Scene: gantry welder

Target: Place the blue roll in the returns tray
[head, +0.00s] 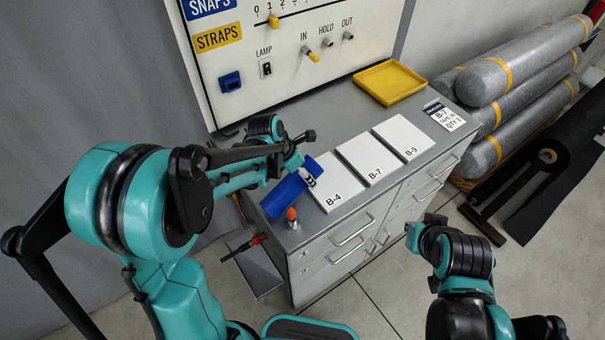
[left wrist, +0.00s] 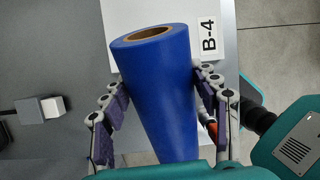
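The blue roll (head: 282,200) is at the left end of the grey cabinet top, beside the B-4 pad. In the left wrist view, the roll (left wrist: 160,95) shows its open brown core at the far end. My left gripper (head: 308,176) has a finger pad along each side of the roll and looks shut on it; the fingers also show in the left wrist view (left wrist: 160,108). Whether the roll touches the cabinet is unclear. A yellow tray (head: 390,82) lies empty at the back of the top, with no readable label. My right gripper (head: 425,228) is off the cabinet's right front, its fingers unclear.
White pads B-4 (head: 334,184), B-7 (head: 370,157) and B-9 (head: 404,136) lie between roll and yellow tray. A label card (head: 444,115) is at the right. An orange-topped object (head: 292,215) stands by the front edge. The control panel (head: 290,45) rises behind.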

